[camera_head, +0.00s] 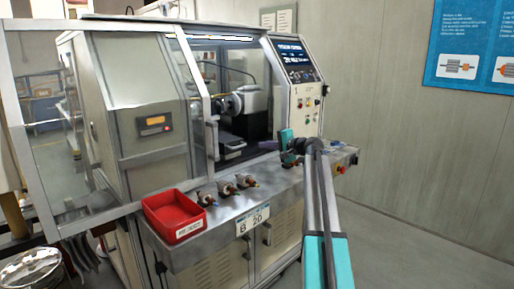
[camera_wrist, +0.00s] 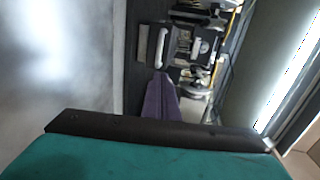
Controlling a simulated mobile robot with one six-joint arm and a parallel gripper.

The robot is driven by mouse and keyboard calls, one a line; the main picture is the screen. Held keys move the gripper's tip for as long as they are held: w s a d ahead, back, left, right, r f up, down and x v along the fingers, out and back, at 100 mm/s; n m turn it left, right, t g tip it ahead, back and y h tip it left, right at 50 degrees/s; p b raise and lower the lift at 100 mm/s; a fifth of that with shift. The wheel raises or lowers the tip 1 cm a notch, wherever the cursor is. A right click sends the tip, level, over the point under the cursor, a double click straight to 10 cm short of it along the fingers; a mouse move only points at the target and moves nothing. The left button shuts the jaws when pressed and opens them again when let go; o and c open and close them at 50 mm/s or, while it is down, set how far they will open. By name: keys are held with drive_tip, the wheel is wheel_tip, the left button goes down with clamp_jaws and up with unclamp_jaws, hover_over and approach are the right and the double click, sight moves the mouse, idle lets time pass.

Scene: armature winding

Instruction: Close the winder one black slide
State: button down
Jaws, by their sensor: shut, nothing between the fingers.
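The winder (camera_head: 180,130) stands in the middle of the head view with its front opening uncovered. A dark slide-like part (camera_head: 232,150) sits low inside the opening. I cannot tell how far out it stands. My gripper (camera_head: 266,145) is in front of the opening, to the right of that part and above the front ledge. Its purple fingers are together and empty. In the wrist view the fingers (camera_wrist: 161,78) point at a dark surface with a pale bar-shaped handle (camera_wrist: 157,47) just beyond the tips. Contact cannot be told.
A framed clear door (camera_head: 190,85) with a handle stands left of the opening. A red bin (camera_head: 175,215) and several small armatures (camera_head: 226,188) sit on the metal ledge (camera_head: 210,225). A control panel (camera_head: 295,62) is at the right. Floor at the right is clear.

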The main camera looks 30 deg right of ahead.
drive_tip(key=shift+v, duration=2.05)
drive_tip(key=shift+d+f, duration=0.1)
